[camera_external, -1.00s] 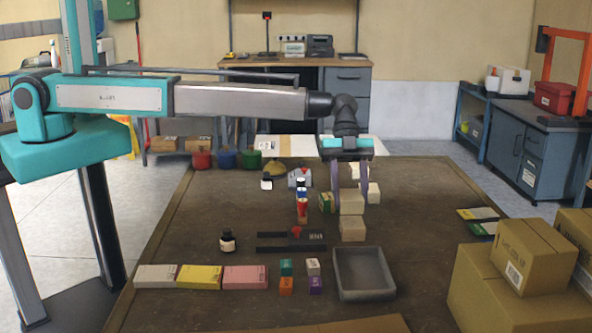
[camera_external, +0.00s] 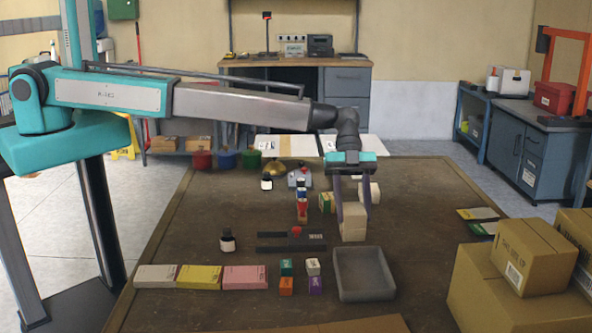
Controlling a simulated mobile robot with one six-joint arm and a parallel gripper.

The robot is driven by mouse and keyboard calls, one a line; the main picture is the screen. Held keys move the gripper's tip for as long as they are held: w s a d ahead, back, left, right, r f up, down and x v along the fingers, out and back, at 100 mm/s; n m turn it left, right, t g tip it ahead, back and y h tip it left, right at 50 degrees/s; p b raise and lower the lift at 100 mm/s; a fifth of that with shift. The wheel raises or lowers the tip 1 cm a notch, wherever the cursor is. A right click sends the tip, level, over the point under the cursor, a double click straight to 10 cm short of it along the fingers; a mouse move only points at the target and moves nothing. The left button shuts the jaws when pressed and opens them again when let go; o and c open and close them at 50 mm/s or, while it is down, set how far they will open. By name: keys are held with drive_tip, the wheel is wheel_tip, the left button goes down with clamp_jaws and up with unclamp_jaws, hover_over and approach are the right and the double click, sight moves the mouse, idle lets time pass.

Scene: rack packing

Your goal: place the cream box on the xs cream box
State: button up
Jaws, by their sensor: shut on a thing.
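My gripper (camera_external: 354,216) is shut on the cream box (camera_external: 354,211), with one finger on each side of it. The cream box is upright and directly over another small cream box (camera_external: 353,235), which I take to be the xs cream box, standing on the table. The two line up closely, and no clear gap shows between them. I cannot tell whether they touch or whether the held box still hangs just above. The held box hides the top of the lower one.
A grey tray (camera_external: 363,290) stands just in front of the lower box. A green-and-cream box (camera_external: 326,202) and a red bottle (camera_external: 302,211) stand to the left. Another pale box (camera_external: 375,192) is behind.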

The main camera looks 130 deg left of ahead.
drive_tip(key=shift+f, duration=0.15)
drive_tip(key=o, duration=1.1)
drive_tip(key=shift+r, duration=0.25)
drive_tip(key=shift+s+a+r, duration=0.15)
drive_tip(key=shift+s+a, duration=0.05)
drive_tip(key=b+v, duration=0.4)
drive_tip(key=v, duration=0.7)
drive_tip(key=shift+r+b, duration=0.2)
drive_tip(key=shift+b, duration=0.1)
